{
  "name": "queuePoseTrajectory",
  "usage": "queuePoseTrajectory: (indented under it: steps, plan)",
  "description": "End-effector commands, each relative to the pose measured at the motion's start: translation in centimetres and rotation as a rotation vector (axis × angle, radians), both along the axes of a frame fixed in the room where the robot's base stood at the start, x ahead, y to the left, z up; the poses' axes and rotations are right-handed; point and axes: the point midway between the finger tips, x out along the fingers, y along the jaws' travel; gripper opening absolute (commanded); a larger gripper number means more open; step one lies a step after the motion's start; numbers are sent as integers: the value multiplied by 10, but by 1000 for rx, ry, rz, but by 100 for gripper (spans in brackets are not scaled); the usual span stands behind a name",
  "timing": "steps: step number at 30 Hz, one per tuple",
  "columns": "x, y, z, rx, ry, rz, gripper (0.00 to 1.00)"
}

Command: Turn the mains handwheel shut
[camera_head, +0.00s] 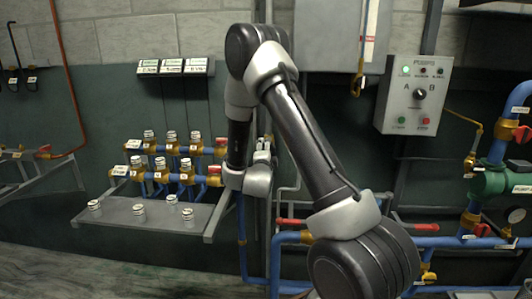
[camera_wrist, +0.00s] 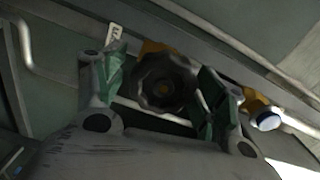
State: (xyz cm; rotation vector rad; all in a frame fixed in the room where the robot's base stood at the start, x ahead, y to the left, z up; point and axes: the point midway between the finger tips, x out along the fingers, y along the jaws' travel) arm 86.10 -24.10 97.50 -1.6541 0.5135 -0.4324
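My gripper (camera_wrist: 158,78) is open, with one green-padded finger to each side of the wheel. The wheel shows between the fingers; I cannot tell whether either pad touches it. A white tag (camera_wrist: 114,32) is just above the left finger. In the head view my gripper (camera_head: 264,153) is near the wall pipes, mostly behind my arm, and I cannot make out the wheel there.
A shelf (camera_head: 200,216) with several capped fittings and a blue-and-brass manifold (camera_head: 158,150) stand left of my arm. A control box (camera_head: 414,95) hangs to the right. Red-handled valves and blue pipes run below and right. In the wrist view a pipe fitting (camera_wrist: 268,121) is close to the right finger.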

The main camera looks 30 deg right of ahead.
Motion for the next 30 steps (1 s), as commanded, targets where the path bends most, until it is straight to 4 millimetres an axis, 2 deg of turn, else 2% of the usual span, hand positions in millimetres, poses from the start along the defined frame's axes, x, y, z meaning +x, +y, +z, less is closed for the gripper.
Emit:
queuePoseTrajectory:
  steps: [12, 16, 30]
  plan:
    - [-1, 1, 2, -3, -5, 0, 83]
    - [-8, 7, 2, -4, -4, 3, 83]
    - [-86, 60, 2, -4, -3, 3, 83]
